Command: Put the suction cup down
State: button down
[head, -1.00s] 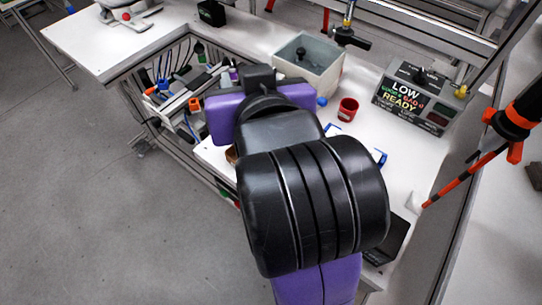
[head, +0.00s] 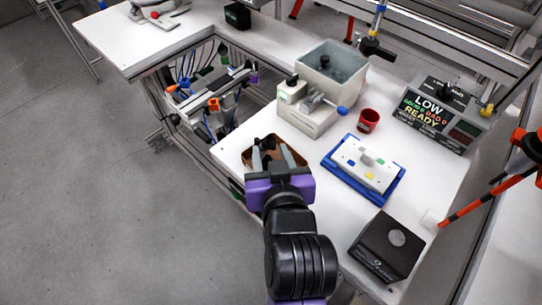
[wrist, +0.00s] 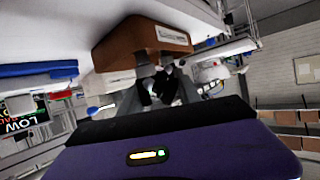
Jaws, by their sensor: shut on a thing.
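My gripper (head: 268,158) is at the brown open box (head: 298,157) near the left edge of the white table, with its fingers over or inside the box's opening. In the wrist view the gripper (wrist: 158,90) is shut on a small dark thing, the suction cup (wrist: 160,84), which sits between the grey fingers. The brown box (wrist: 125,42) shows close beyond the fingertips, with a white label on its side. In the head view the fingers and wrist largely hide the cup. I cannot tell whether the cup touches the box.
A grey machine with an open bin (head: 335,68) stands behind the box. A red cup (head: 368,120), a blue tray (head: 338,174) with a white block and a black box (head: 388,246) lie to the right. A display unit (head: 440,112) reads "LOW" and "READY". Bare table lies between them.

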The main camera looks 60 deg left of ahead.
jog(key=shift+f, duration=0.6)
jog(key=shift+f, duration=0.2)
jog(key=c, duration=0.8)
grip_release()
jog(key=shift+c, duration=0.2)
jog(key=shift+r, duration=0.1)
jog(key=shift+r, duration=0.15)
jog(key=v, duration=1.2)
jog(key=shift+b, duration=0.45)
